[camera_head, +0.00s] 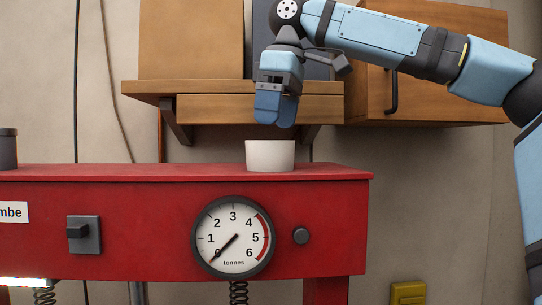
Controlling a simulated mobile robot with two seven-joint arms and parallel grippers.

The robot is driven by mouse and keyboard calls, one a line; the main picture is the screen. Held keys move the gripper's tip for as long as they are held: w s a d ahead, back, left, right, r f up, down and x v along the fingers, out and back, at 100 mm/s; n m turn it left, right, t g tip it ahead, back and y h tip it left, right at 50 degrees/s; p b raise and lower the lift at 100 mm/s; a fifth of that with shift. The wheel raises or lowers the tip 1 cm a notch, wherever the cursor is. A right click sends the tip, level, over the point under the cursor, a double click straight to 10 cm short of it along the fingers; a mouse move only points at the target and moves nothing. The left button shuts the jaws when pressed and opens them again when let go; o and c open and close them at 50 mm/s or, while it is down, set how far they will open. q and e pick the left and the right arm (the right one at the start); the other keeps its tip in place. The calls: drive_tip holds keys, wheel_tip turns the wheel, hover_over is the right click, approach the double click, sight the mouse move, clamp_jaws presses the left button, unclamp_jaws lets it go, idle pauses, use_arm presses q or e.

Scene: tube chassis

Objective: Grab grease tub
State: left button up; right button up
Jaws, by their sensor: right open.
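A white tub (270,156), which I take to be the grease tub, stands upright on top of the red press frame (130,178), near its right end. My right gripper (275,122) points down just above the tub, with a small gap between its blue fingertips and the rim. The fingers overlap in this view, so the gap between them is hard to see. The gripper holds nothing that I can see. My left gripper is not in view.
A dark container (8,150) stands at the left end of the red top. A wooden shelf (215,108) and a wooden cabinet (430,60) are on the wall behind my right gripper. A tonnes gauge (233,238) sits on the red front. The red top between the containers is clear.

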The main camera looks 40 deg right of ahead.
sight(270, 149)
drive_tip(key=shift+w+a+f, duration=0.15)
drive_tip(key=shift+w+f, duration=0.15)
drive_tip(key=shift+f, duration=0.35)
drive_tip(key=f+p, duration=0.1)
drive_tip(key=f, duration=0.3)
drive_tip(key=shift+w+f, duration=0.15)
drive_tip(key=shift+w, duration=0.05)
drive_tip(key=shift+w+f, duration=0.2)
drive_tip(key=shift+f, duration=0.15)
drive_tip(key=shift+s+a+r, duration=0.1)
drive_tip(key=shift+a, duration=0.05)
drive_tip(key=c, duration=0.9)
